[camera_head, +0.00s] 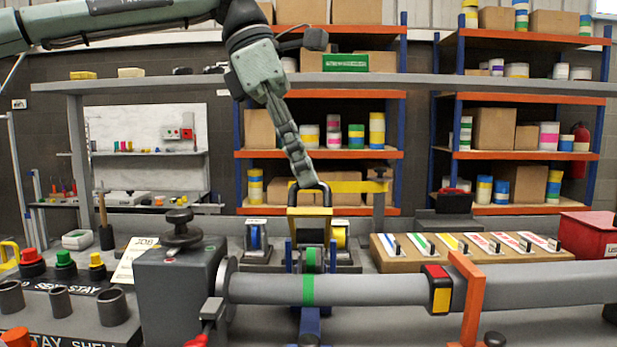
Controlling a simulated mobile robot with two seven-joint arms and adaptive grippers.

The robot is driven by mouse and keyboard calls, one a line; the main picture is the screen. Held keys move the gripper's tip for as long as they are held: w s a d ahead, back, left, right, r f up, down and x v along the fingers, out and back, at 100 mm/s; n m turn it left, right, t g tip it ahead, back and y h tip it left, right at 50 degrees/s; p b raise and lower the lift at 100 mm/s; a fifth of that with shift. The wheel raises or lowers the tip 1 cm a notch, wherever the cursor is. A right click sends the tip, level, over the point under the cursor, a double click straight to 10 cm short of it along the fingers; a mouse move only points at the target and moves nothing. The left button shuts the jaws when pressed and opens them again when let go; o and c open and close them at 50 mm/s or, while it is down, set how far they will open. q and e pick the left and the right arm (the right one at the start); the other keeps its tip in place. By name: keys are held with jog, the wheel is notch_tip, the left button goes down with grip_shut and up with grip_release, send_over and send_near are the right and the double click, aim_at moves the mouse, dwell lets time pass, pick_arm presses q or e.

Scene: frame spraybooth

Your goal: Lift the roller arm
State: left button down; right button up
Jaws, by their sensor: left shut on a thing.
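My left gripper (308,182) reaches down from the top at the middle of the picture. It is shut on the dark looped handle (327,190) of what looks like the roller arm. Below the handle is a yellow frame (310,222) with a grey roller-like part under it. A green-banded part (310,261) sits below, behind a long grey tube (380,289) with a green band. The tube hides the lower part of this assembly. A yellow bar (355,187) runs right behind the handle to a grey post. The exact grip at the fingertips is small and partly hidden. My right gripper is not in view.
A grey block with a black knob (180,285) holds the tube's left end. An orange upright (467,300) stands by it at the right. Colour-striped cards (465,248) lie in a wooden holder, beside a red box (590,235). Push buttons (65,262) are at left.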

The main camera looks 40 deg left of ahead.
pick_arm(q)
jog(key=shift+w+a+r, duration=0.2)
jog(key=shift+w+a, duration=0.65)
jog(key=shift+w, duration=0.15)
jog(key=shift+w+a+r, duration=0.2)
jog(key=shift+w+a, duration=0.65)
jog(key=shift+w, duration=0.2)
jog(key=c, duration=1.9)
grip_release()
jog(key=shift+a, duration=0.1)
jog(key=o, duration=0.3)
jog(key=shift+w+a+f, duration=0.15)
jog(key=shift+w+f, duration=0.05)
jog(key=shift+w, duration=0.15)
jog(key=shift+s, duration=0.1)
jog(key=v, duration=1.2)
jog(key=shift+d+r, duration=0.3)
